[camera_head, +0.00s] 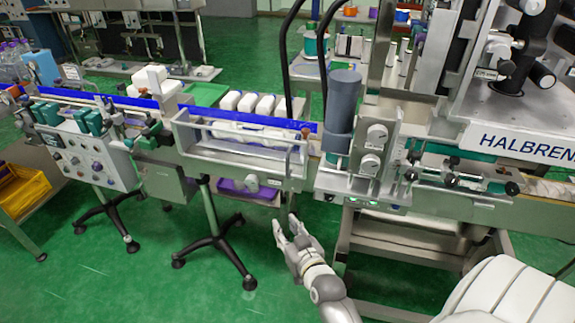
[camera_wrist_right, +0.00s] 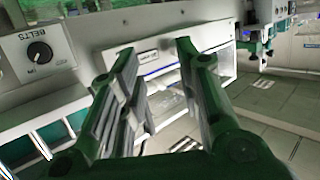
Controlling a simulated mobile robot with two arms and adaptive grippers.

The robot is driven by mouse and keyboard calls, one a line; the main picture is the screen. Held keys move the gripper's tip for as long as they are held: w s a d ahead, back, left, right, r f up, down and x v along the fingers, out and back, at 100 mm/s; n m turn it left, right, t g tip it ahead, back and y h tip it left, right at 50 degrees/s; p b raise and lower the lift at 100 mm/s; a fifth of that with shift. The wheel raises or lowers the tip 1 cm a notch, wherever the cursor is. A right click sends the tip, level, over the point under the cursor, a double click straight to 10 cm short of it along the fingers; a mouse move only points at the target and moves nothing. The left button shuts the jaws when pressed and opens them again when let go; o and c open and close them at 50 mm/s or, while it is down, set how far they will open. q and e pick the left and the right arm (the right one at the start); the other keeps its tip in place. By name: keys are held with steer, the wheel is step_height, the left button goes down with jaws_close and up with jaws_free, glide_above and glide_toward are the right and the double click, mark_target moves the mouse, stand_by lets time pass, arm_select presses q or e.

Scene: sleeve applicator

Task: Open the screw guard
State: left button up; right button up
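The screw guard appears to be the clear panel in a silver frame (camera_head: 243,158) on the front of the conveyor, left of the grey cylinder. I cannot tell for sure whether it is shut. My right gripper (camera_head: 284,228) is open and empty, below and in front of the frame's right end, apart from it. In the right wrist view my two fingers (camera_wrist_right: 158,58) are spread. A pale framed opening with a small label (camera_wrist_right: 148,56) shows beyond them; I cannot tell if it is the guard. My left gripper is not in view.
A grey cylinder (camera_head: 342,103) and a box with knobs (camera_head: 374,150) stand right of the frame. White bottles (camera_head: 247,102) stand behind it. A black-footed stand (camera_head: 222,240) is at left below the conveyor. A knob marked BELTS (camera_wrist_right: 39,53) shows in the wrist view.

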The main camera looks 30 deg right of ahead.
step_height(320, 180, up, 6)
steer(key=d+t, duration=0.1)
steer(key=d, duration=0.1)
steer(key=m+t+h, duration=0.1)
steer(key=h, duration=0.1)
glide_toward(288, 164)
steer(key=p+x, duration=0.1)
steer(key=x, duration=0.7)
steer(key=shift+d, duration=0.1)
steer(key=shift+w+d, duration=0.15)
steer(key=shift+w, duration=0.3)
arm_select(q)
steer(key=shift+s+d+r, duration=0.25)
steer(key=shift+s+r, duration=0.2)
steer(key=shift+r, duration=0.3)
arm_select(e)
steer(key=shift+w, duration=0.1)
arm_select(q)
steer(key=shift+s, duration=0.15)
arm_select(e)
jaws_close()
